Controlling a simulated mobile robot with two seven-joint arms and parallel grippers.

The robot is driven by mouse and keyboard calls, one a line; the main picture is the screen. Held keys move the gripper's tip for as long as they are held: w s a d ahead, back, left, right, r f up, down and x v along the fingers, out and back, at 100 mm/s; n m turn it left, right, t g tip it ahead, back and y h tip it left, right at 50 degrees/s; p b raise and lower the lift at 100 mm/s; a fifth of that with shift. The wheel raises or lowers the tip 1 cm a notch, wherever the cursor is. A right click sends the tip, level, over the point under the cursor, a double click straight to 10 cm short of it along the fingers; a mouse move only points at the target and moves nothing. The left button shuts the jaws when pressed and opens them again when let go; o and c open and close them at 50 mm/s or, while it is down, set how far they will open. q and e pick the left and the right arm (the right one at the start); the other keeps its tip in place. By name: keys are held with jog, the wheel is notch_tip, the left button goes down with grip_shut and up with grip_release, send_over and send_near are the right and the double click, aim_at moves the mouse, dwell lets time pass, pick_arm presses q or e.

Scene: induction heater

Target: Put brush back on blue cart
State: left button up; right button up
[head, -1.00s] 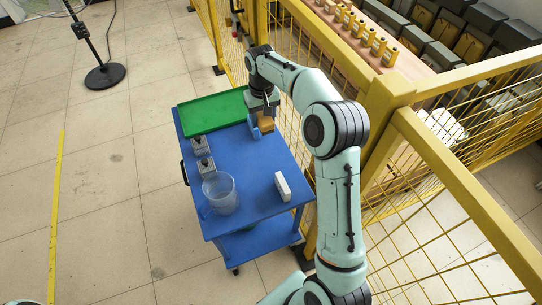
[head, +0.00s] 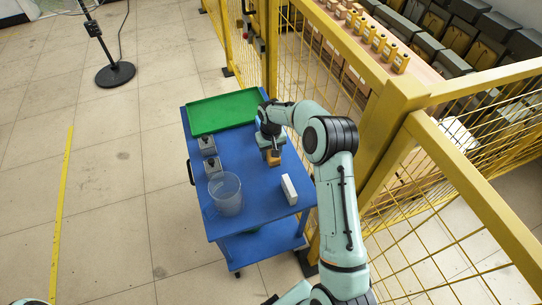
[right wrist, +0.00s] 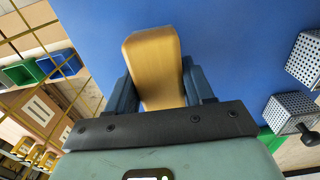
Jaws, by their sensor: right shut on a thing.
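The blue cart (head: 252,205) stands beside the yellow fence. The brush, seen as a wooden block (head: 273,160), is held in my right gripper (head: 271,152) over the right side of the cart top. In the right wrist view the brush (right wrist: 154,62) sits between the two dark fingers, which are shut on it; the blue surface shows behind it. Its bristles are hidden. I cannot tell whether the brush touches the cart top or hangs just above it. My left gripper is not in view.
The cart carries a green tray (head: 226,111), two small grey perforated boxes (head: 207,146), a clear beaker (head: 226,196) and a white block (head: 289,190). The yellow fence (head: 345,50) runs close along the cart's right side. Blue surface is free between the boxes and the brush.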

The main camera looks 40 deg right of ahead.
jog(key=shift+f, duration=1.15)
jog(key=shift+f, duration=0.15)
jog(key=o, duration=1.1)
notch_tip(320, 180, up, 12)
jog(key=shift+r, duration=0.2)
